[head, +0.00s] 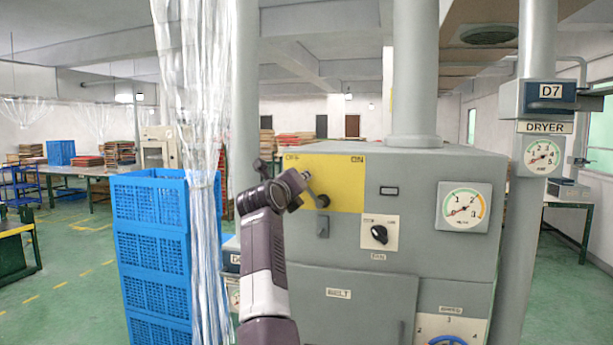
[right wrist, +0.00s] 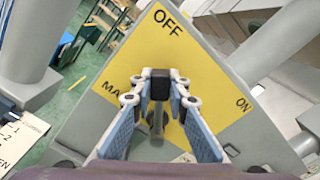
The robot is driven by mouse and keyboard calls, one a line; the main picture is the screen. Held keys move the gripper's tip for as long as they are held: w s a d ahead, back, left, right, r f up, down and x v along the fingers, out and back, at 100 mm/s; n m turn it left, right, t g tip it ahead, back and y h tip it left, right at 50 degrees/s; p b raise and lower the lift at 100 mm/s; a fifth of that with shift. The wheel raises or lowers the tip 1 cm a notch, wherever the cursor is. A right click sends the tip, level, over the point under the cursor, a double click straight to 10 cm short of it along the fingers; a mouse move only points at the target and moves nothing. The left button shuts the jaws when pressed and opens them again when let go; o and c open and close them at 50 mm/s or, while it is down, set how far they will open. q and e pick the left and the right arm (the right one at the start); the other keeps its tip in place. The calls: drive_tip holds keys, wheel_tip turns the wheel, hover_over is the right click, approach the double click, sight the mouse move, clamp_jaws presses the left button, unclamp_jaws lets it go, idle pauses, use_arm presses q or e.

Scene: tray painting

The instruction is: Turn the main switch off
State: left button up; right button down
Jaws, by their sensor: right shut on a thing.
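The main switch sits on a yellow panel (head: 341,190) at the upper left of the grey machine, marked OFF at left and ON at right. Its dark lever (head: 322,200) slants up and left from its pivot, toward the OFF side. My right gripper (head: 304,177) is at the lever's upper end, in front of the panel. In the right wrist view, the fingers of the right gripper (right wrist: 160,76) are closed around the lever (right wrist: 157,122), below the OFF lettering. The fingers hide the lever's end. My left gripper is not in view.
The machine (head: 430,260) carries a black rotary knob (head: 379,234) and a gauge (head: 464,209) right of the panel. Stacked blue crates (head: 150,240) and a clear plastic curtain (head: 207,150) stand close at the left. A dryer pipe (head: 515,200) stands at right.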

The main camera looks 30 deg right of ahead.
drive_tip(key=shift+w+a+f+n, duration=0.25)
drive_tip(key=shift+n, duration=0.35)
drive_tip(key=shift+f, duration=0.1)
drive_tip(key=c, duration=1.8)
unclamp_jaws()
drive_tip(key=shift+c, duration=0.2)
drive_tip(key=v, duration=0.7)
drive_tip(key=shift+a, duration=0.25)
drive_tip(key=shift+s, duration=0.1)
